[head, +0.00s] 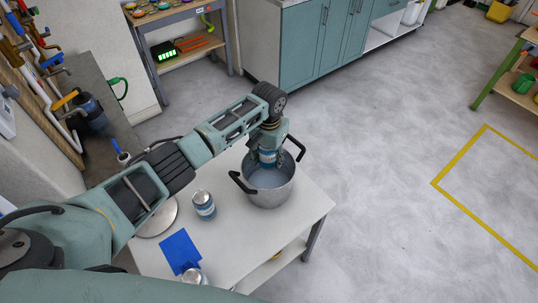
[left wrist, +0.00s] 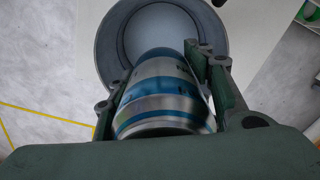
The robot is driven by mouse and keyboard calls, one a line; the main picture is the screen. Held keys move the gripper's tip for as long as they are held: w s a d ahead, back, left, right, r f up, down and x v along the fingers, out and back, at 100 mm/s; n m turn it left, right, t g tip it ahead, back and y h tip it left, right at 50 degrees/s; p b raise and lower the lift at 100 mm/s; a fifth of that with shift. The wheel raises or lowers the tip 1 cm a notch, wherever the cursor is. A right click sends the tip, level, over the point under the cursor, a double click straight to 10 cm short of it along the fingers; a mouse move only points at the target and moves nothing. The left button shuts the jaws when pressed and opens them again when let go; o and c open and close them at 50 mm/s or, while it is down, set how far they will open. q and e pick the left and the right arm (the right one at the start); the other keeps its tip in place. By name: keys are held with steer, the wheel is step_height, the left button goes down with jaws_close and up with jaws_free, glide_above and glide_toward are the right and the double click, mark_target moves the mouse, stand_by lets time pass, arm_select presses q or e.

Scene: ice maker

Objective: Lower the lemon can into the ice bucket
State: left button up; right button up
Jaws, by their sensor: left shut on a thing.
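My left gripper (head: 268,158) is shut on a silver and blue can (left wrist: 162,98), which shows large between its fingers in the left wrist view. In the head view, the held can (head: 267,157) is over the opening of the metal pot-like bucket (head: 272,196) with black handles. The can's lower end is at about the rim's height; I cannot tell if it is inside. The bucket (left wrist: 106,52) also shows beyond the can in the left wrist view, with a pale grey interior. Whether the can touches the bucket is hidden. My right gripper is not in view.
The white table (head: 310,207) bears the bucket, a second silver and blue can (head: 204,205), a round metal lid (head: 160,219), a blue sheet (head: 180,251) and another can (head: 193,276) at the front. Open floor lies to the right.

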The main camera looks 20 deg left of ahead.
arm_select(q)
steer(key=shift+f+b, duration=3.9)
steer(key=shift+f, duration=2)
steer(key=shift+f+b, duration=1.95)
steer(key=shift+f, duration=0.6)
steer(key=o, duration=1.5)
steer(key=shift+o, duration=0.2)
